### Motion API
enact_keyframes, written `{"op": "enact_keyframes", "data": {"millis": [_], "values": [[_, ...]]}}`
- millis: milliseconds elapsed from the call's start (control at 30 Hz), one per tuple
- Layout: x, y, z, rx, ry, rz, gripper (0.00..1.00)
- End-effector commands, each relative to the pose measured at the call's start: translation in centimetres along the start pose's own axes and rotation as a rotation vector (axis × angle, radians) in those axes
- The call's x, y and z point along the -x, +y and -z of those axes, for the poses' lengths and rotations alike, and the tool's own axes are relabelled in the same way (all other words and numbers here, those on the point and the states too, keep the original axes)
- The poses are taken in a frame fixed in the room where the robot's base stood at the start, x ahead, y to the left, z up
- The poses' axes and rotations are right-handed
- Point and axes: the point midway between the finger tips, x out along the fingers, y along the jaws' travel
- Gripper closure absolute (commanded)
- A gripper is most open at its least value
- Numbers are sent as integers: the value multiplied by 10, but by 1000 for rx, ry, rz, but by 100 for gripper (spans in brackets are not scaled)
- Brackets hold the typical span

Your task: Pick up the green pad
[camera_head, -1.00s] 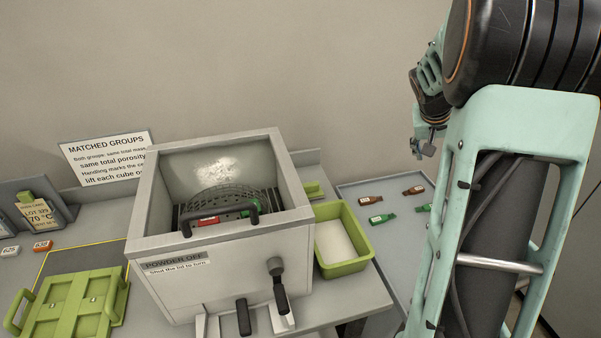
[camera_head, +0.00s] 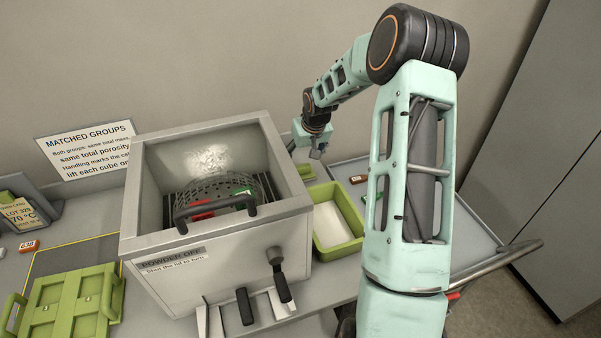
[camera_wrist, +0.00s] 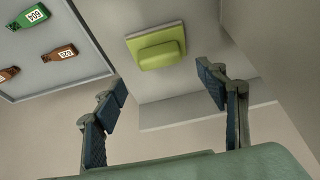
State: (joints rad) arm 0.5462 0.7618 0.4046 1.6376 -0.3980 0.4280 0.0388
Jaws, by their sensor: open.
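The green pad (camera_wrist: 158,46) is a light-green square plate with a raised block, lying on the grey bench top in the wrist view. In the head view, a bit of it (camera_head: 306,172) shows just right of the powder box. My gripper (camera_wrist: 160,78) is open and empty, its two dark-padded fingers spread to either side below the pad in the wrist picture. The pad is apart from the fingers. In the head view, my gripper (camera_head: 316,152) hangs above and slightly right of the pad, near the wall.
The grey open-topped powder box (camera_head: 215,245) stands left of the pad, with a mesh basket inside. A green tray (camera_head: 347,247) of white powder sits in front of the pad. A grey tray (camera_wrist: 45,92) with several green and brown tags lies beside it. A large green lid (camera_head: 72,303) lies front left.

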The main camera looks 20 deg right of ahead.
Motion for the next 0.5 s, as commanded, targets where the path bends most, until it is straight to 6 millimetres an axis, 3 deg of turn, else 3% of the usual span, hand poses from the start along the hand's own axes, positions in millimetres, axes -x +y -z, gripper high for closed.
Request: {"op": "enact_keyframes", "data": {"millis": [233,500], "values": [[-15,-1,-3,1,-2,0,34],[-49,-2,-8,1,-2,-1,34]]}}
